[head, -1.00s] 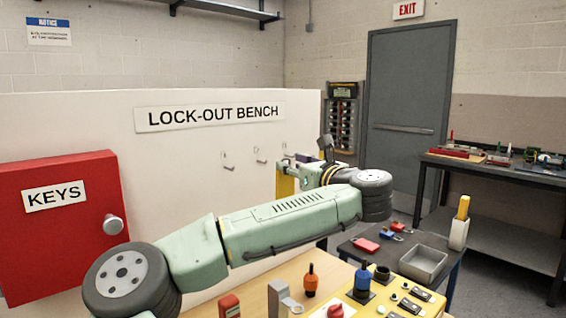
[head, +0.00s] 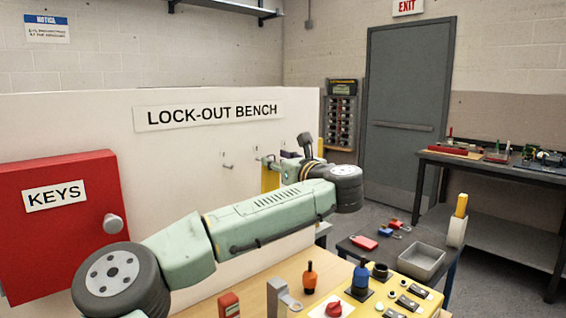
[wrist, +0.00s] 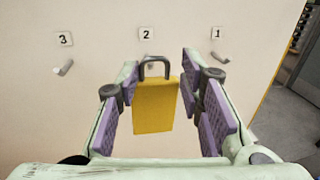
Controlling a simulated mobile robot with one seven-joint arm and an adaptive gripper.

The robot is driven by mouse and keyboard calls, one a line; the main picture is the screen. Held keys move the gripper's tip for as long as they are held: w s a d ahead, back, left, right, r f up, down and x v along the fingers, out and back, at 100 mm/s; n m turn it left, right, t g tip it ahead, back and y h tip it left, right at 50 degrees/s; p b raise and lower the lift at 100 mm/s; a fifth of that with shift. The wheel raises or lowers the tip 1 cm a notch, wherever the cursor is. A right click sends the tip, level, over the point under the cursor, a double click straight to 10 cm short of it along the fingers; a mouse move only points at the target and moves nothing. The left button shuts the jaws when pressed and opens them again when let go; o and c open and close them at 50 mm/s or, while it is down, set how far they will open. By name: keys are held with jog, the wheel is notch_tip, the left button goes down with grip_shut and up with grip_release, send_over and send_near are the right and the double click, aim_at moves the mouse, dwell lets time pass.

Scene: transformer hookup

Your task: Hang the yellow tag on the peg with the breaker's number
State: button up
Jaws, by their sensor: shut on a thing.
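The yellow tag (wrist: 155,106) has a dark loop (wrist: 154,62) at its top. My gripper (wrist: 158,92) is shut on it, with purple-padded fingers on both sides, and holds it upright in front of the white board. The loop overlaps the place just below label 2 (wrist: 146,33), hiding that peg; I cannot tell if they touch. Peg 3 (wrist: 64,69) at left and peg 1 (wrist: 220,57) at right are bare. In the head view the tag (head: 270,178) shows partly, beside the arm. The breaker's number cannot be read.
The white board (head: 200,190) carries a LOCK-OUT BENCH sign (head: 210,114). A red key cabinet (head: 60,240) stands at left. A grey tray (head: 422,263) is on the dark side table.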

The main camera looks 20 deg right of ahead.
jog(key=shift+w+a+f, duration=0.1)
jog(key=shift+w+a, duration=0.2)
jog(key=shift+w, duration=0.45)
jog(key=shift+w+a, duration=0.25)
jog(key=shift+w, duration=0.5)
jog(key=shift+w+a+f, duration=0.25)
jog(key=shift+w+f, duration=0.3)
jog(key=shift+w, duration=0.1)
jog(key=o, duration=1.1)
jog(key=shift+o, duration=0.2)
jog(key=s+d, duration=0.1)
jog(key=s, duration=1.1)
jog(key=shift+d, duration=0.4)
